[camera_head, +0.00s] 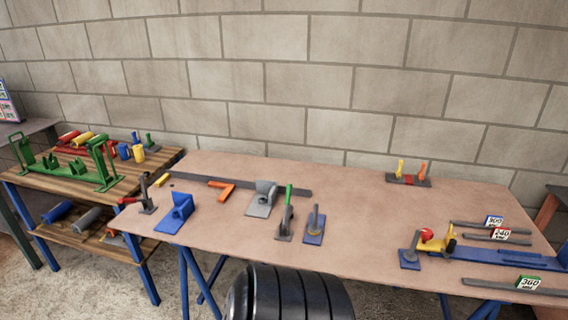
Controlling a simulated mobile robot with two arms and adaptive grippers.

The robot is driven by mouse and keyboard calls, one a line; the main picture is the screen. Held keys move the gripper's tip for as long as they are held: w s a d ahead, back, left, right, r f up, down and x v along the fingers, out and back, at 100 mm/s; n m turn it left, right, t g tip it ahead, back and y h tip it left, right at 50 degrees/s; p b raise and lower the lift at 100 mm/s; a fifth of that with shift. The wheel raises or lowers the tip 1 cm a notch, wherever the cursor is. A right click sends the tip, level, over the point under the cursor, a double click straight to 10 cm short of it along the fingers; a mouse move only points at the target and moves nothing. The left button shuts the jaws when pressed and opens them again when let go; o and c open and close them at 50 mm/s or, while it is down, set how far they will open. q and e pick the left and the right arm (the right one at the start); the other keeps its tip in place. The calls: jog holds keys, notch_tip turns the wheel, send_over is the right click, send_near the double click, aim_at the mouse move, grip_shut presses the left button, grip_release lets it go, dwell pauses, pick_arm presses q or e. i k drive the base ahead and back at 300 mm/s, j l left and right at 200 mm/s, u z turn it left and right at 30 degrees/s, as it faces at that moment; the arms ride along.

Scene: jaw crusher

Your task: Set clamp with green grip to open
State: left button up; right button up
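The clamp with the green grip (289,194) stands near the front middle of the brown table. Its grip points up, nearly upright, and its grey base (284,231) lies flat on the tabletop. The clamp's jaw is too small to tell whether it is open. Neither my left gripper nor my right gripper shows in the head view.
A grey bracket (262,198) and a blue plate with a post (314,230) flank the clamp. A blue bracket (178,212) and a red-grip clamp (129,200) stand left. The table (360,220) is clear right of centre. A wooden shelf (60,185) adjoins left.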

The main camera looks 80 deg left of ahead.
aim_at(289, 214)
jog(key=u, duration=3.2)
